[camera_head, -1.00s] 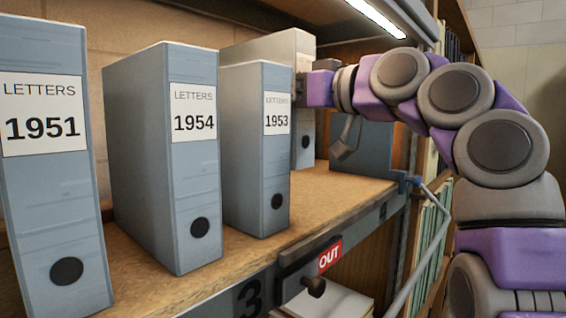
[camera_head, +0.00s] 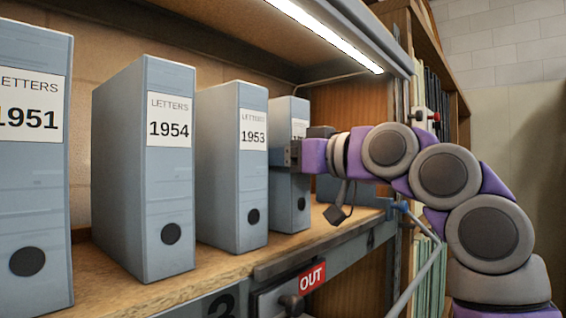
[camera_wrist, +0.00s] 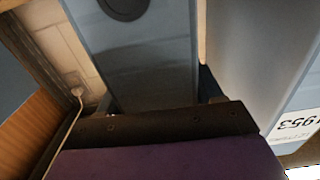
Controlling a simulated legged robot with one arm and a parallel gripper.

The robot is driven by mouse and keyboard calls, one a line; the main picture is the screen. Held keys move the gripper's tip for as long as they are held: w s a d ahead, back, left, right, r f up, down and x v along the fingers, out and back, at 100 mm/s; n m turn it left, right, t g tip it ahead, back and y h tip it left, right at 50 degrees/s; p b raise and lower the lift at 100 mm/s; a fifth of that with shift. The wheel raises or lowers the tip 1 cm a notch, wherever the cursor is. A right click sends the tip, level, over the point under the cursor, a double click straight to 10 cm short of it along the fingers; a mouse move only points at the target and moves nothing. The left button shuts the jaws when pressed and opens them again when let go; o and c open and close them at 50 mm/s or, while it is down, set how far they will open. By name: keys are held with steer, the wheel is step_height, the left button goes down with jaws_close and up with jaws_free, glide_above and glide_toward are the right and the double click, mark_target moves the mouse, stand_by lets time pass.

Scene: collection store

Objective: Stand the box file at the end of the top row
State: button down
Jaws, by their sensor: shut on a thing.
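My gripper (camera_head: 288,155) is shut on a blue-grey box file (camera_head: 290,208), the rightmost in the row. It shows in the wrist view (camera_wrist: 140,60) too, with its dark finger hole at the top edge. The file stands upright; its base is at or very near the shelf, and I cannot tell if it touches. The 1953 file appears upside down in the wrist view (camera_wrist: 255,60).
A dark blue low object (camera_head: 365,193) stands on the shelf right of the held file. A lit strip lamp (camera_head: 330,37) hangs above. A bent metal rod (camera_head: 425,262) sticks out at the right.

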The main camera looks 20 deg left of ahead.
steer(key=shift+w+d+f, duration=0.1)
steer(key=shift+w+d, duration=0.05)
steer(key=shift+c, duration=2.1)
jaws_free()
steer(key=shift+d, duration=0.1)
steer(key=shift+o, duration=1.3)
steer(key=shift+a, duration=0.2)
steer(key=b+v, duration=0.2)
steer(key=v, duration=1)
steer(key=shift+d, duration=0.2)
steer(key=shift+a, duration=0.15)
